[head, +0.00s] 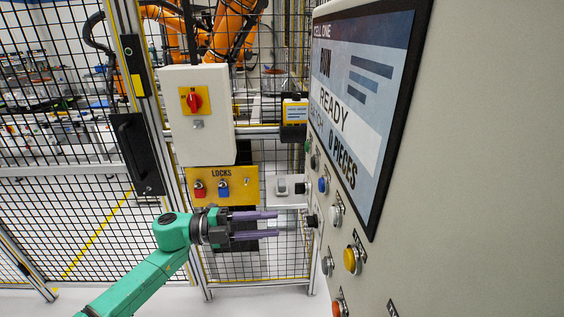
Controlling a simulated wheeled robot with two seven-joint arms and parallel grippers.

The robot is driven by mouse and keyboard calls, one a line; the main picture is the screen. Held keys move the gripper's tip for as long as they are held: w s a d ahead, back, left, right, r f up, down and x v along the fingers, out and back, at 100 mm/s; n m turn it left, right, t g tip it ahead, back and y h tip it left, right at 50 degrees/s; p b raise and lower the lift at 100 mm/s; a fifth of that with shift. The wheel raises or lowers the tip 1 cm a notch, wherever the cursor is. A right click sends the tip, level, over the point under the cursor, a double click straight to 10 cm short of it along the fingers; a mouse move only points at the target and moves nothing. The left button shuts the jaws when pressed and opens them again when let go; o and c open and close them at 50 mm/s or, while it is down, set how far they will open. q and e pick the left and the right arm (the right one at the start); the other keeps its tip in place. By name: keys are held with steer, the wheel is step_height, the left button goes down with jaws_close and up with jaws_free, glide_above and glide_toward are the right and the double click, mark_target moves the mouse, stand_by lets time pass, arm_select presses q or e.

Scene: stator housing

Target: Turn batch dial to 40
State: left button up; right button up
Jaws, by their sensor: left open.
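My left gripper (278,225) comes in from the left. Its two purple fingers are apart, one above the other, with nothing between them. Their tips point at the dark knob and stop a little left of it in the picture. My right gripper is not in view.
The panel screen (355,110) reads READY and 0 PIECES. Around the knob are a blue button (323,185), a grey knob (336,215) and a yellow button (351,260). Behind stand a mesh fence, a red-switch box (198,120) and a yellow LOCKS board (240,187).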

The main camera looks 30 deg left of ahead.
mark_target(312, 222)
arm_select(q)
steer(key=b+x, duration=0.2)
steer(key=x, duration=0.5)
steer(key=shift+d, duration=0.25)
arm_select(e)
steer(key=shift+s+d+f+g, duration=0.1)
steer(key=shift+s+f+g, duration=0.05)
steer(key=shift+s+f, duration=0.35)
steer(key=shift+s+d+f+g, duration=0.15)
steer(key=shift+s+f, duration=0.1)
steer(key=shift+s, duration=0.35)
arm_select(q)
steer(key=shift+w+r, duration=0.1)
steer(key=shift+c, duration=0.3)
